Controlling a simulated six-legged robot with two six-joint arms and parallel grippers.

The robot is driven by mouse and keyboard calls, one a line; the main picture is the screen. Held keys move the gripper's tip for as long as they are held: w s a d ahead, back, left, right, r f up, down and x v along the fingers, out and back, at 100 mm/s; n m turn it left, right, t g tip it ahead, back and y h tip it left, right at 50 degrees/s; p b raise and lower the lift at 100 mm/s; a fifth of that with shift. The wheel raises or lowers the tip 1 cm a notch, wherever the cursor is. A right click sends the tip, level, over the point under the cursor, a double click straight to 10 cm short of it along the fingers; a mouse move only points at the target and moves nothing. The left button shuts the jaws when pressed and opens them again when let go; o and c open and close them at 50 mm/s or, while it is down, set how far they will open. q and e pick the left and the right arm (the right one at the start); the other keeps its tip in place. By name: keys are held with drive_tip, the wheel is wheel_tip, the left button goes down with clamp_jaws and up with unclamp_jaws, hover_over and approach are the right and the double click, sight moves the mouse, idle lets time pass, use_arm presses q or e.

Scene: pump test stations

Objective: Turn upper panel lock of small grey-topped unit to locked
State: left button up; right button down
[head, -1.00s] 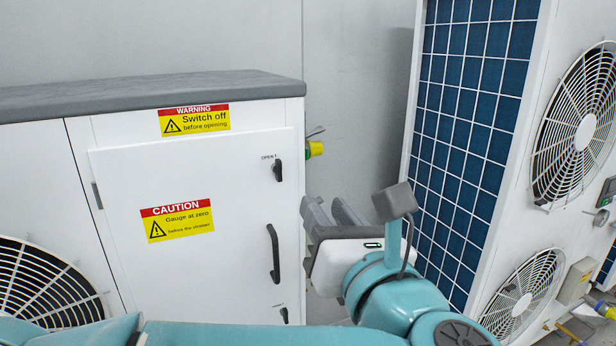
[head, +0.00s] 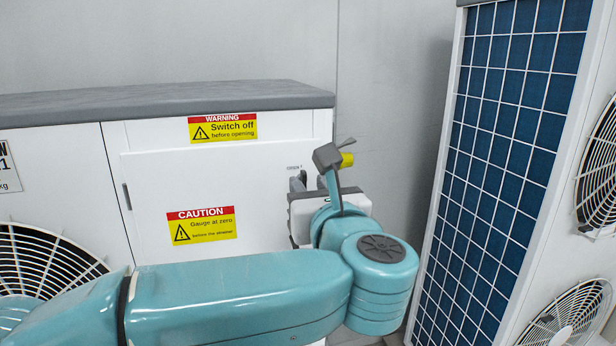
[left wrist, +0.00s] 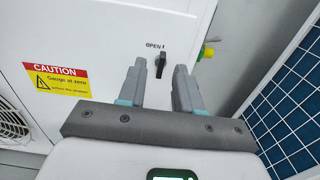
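The small grey-topped unit (head: 170,103) has a white front panel (head: 160,185) with warning and caution labels. The upper panel lock (left wrist: 160,65) shows in the left wrist view as a small dark knob, upright, beside the printed word "OPEN". My left gripper (left wrist: 162,82) is open, its two fingers pointing at the panel with the knob between and just beyond their tips, apparently not touching. The lower lock and handle are hidden behind my arm. My right gripper is not in view.
A yellow-green fitting (head: 347,160) sticks out from the unit's right side, close to my gripper; it also shows in the left wrist view (left wrist: 208,52). A tall unit with a blue grid panel (head: 500,170) stands on the right. A gap of bare wall lies between them.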

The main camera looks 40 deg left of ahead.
sight(307, 178)
use_arm(q)
drive_tip(key=shift+x, duration=1.75)
drive_tip(key=shift+w+d, duration=0.1)
clamp_jaws()
drive_tip(key=shift+m, duration=0.4)
drive_tip(key=m, duration=0.3)
drive_tip(key=shift+w+d+f, duration=0.1)
drive_tip(key=shift+w+d, duration=0.05)
drive_tip(key=m, duration=0.2)
drive_tip(key=m+p, duration=0.1)
drive_tip(key=m, duration=0.1)
drive_tip(key=shift+w+d+m, duration=0.15)
drive_tip(key=shift+m, duration=0.15)
drive_tip(key=m+p, duration=0.1)
drive_tip(key=m, duration=0.3)
drive_tip(key=shift+w+f+m+p, duration=0.1)
drive_tip(key=shift+f+m+p, duration=0.1)
drive_tip(key=shift+m+p, duration=0.15)
drive_tip(key=m, duration=0.1)
drive_tip(key=m+p, duration=0.1)
drive_tip(key=m, duration=0.1)
drive_tip(key=m+p, duration=0.1)
drive_tip(key=shift+d+f+m, duration=0.1)
drive_tip(key=shift+f+m, duration=0.2)
drive_tip(key=shift+m, duration=0.05)
